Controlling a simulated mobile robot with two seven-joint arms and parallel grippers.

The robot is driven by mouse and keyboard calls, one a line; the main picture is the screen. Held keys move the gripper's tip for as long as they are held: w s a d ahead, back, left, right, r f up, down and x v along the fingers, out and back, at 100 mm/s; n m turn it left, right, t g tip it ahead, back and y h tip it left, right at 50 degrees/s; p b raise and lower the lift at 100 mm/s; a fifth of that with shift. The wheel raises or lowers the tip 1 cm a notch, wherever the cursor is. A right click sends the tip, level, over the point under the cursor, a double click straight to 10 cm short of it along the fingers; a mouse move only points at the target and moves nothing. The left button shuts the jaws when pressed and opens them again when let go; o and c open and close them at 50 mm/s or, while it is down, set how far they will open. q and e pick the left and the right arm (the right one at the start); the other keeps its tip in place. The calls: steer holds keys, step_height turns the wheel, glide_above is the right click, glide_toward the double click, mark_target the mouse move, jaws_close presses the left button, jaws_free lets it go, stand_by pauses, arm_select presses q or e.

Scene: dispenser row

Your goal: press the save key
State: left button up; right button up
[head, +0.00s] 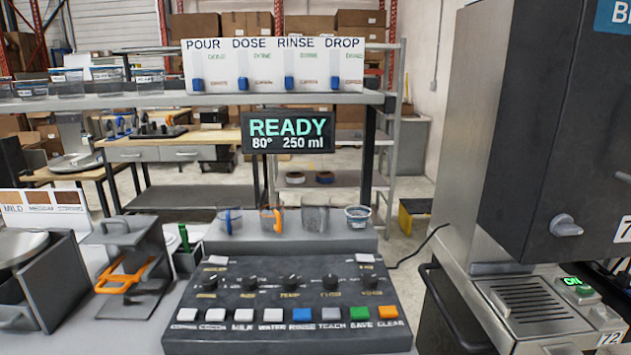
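The save key (360,314) is a green key in the front row of a dark control panel (270,337). Its label reads SAVE. It sits between the grey TEACH key (331,315) and the orange CLEAR key (388,313). Neither of my grippers shows in the head view, and nothing covers the key. A display (288,132) above the panel reads READY, 80° and 250 ml.
Several cups, including a clear one (359,216), stand on a grey ledge behind the panel. A large machine (560,130) fills the right side. A grey stand with an orange handle (124,275) is at left. The space above the panel's keys is clear.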

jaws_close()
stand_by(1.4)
